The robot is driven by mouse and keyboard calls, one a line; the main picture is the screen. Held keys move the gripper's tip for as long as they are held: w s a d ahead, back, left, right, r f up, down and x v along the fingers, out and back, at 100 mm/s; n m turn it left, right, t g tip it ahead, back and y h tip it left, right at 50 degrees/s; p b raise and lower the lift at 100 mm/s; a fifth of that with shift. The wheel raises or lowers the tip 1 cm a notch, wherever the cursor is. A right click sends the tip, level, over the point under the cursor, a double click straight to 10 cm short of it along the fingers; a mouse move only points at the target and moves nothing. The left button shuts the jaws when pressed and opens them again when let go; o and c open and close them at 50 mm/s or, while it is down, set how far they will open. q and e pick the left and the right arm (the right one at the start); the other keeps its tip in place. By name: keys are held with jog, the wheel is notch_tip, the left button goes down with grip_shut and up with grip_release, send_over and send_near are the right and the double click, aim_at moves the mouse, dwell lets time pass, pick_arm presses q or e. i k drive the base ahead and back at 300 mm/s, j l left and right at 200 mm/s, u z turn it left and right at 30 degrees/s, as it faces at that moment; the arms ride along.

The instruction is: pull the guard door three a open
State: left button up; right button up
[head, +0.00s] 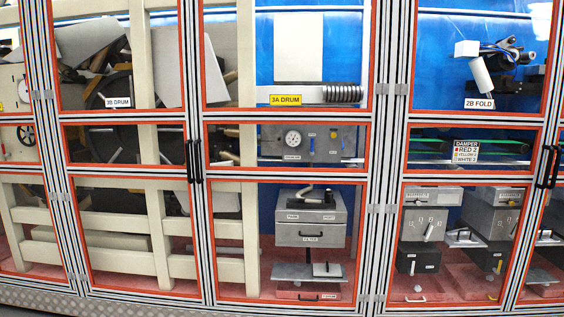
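The guard door three a (300,177) is the tall framed panel in the middle of the head view, with red-orange edging and clear panes. A yellow label reading "3A DRUM" (285,100) shows in its upper pane. The door looks shut, flush with the frames beside it. Two black vertical handles stand side by side at its left edge; the right one (199,161) appears to be on this door. Hinge-like grey plates (383,209) sit along its right edge. Neither of my grippers is in view.
The neighbouring door with the "3B DRUM" label (118,102) is on the left, with its handle (189,161) close by. The "2B FOLD" door (479,103) is on the right. Behind the panes are a gauge panel, a grey drawer box (310,235) and cream beams.

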aim_at(206, 174)
jog(key=i+l+u, duration=0.15)
jog(key=i+u, duration=0.15)
jog(key=i, duration=0.7)
